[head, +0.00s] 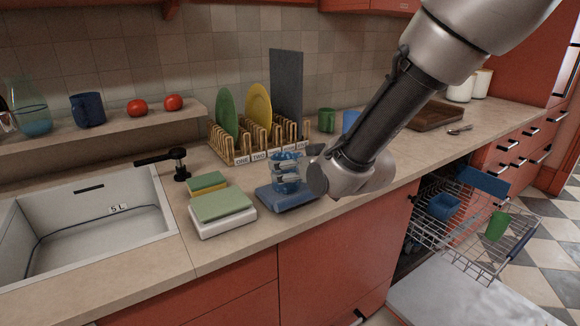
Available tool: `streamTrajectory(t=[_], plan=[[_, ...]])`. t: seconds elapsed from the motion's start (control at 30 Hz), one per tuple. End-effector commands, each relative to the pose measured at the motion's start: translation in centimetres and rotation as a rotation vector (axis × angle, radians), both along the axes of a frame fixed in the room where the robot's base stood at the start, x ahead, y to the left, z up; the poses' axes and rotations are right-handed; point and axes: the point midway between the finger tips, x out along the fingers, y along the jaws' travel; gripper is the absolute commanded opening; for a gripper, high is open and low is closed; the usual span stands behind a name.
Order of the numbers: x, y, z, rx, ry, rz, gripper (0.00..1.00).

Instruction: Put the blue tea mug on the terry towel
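A dark blue mug (88,109) stands upright on the raised ledge at the left, beside two tomatoes. Another blue cup (350,121) stands at the back of the counter, partly hidden by my arm. I cannot tell which of them is the tea mug. A folded green cloth (222,204) lies on a white block at the counter's front edge and may be the terry towel. The wrist end of my arm is over the counter, right of a clear vessel with blue in it (286,175). My gripper's fingers cannot be made out there.
The vessel stands on a blue slab (287,198). A plate rack (255,146) with upright plates is behind. A sink (90,225) is at left, with a black tap (178,163). A dishwasher basket (470,235) is pulled out at right. A green mug (326,120) stands at the back.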

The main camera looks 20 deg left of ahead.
Motion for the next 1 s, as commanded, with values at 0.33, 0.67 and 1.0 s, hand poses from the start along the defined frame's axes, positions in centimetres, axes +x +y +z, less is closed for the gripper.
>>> streamTrajectory(t=[0.33,0.67,1.0], plan=[[-4.5,-5.4,3.0,0.002,-0.002,0.001,0.89],[-5.9,-7.2,3.8,0.001,-0.001,0.0,0.89],[-2.8,-13.8,5.5,-0.049,0.08,-0.096,0.89]])
